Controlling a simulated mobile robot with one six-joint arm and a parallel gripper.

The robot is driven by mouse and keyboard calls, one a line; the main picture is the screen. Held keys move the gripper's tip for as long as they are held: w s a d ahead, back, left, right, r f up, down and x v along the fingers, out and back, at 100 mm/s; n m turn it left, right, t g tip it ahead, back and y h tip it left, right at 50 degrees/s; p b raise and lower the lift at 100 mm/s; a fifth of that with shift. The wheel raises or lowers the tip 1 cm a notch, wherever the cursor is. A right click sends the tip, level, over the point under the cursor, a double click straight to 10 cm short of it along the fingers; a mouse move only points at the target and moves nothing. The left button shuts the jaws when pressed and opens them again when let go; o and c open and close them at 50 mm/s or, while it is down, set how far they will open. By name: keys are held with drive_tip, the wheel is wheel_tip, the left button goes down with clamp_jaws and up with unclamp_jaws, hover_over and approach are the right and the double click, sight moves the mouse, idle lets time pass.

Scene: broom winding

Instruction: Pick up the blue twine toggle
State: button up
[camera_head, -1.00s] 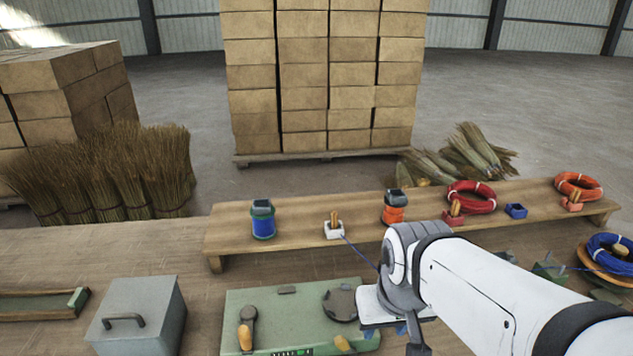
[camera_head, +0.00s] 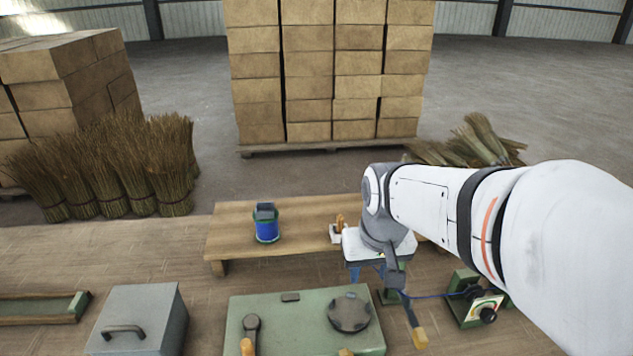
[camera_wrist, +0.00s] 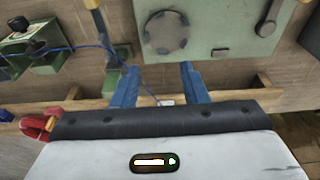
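The blue twine toggle (camera_head: 340,220) is a small wooden peg in a white holder (camera_head: 335,236) on the low bench. It is partly hidden behind my wrist in the head view. My gripper (camera_head: 366,273) is in front of the holder and slightly right of it in the picture. In the wrist view my two blue fingers (camera_wrist: 160,68) are apart with nothing gripped between them. A small white piece, probably the holder (camera_wrist: 167,102), shows between the finger bases. Blue twine (camera_wrist: 112,52) runs toward it from the upper left. The toggle itself is not clear in the wrist view.
A blue spool (camera_head: 266,226) stands left of the holder on the bench (camera_head: 232,250). A green panel (camera_head: 290,318), a grey box (camera_head: 140,322) and a green dial device (camera_head: 480,308) lie in front. A red holder (camera_wrist: 38,127) is beside my gripper. My arm covers the bench's right side.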

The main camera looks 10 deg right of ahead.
drive_tip(key=w+r+p, duration=0.2)
drive_tip(key=w+p, duration=0.2)
drive_tip(key=w, duration=1)
drive_tip(key=g+p, duration=0.1)
drive_tip(key=p, duration=0.3)
hover_over(341, 217)
drive_tip(key=s, duration=0.2)
wheel_tip(341, 217, down, 5)
drive_tip(key=f+p, duration=0.1)
drive_tip(key=f, duration=0.1)
drive_tip(key=w+f, duration=0.1)
drive_tip(key=f, duration=0.1)
drive_tip(key=w+f+p, duration=0.1)
drive_tip(key=f, duration=0.2)
drive_tip(key=shift+f+p, duration=0.1)
drive_tip(key=shift+p, duration=0.2)
drive_tip(key=shift+c, duration=0.2)
clamp_jaws()
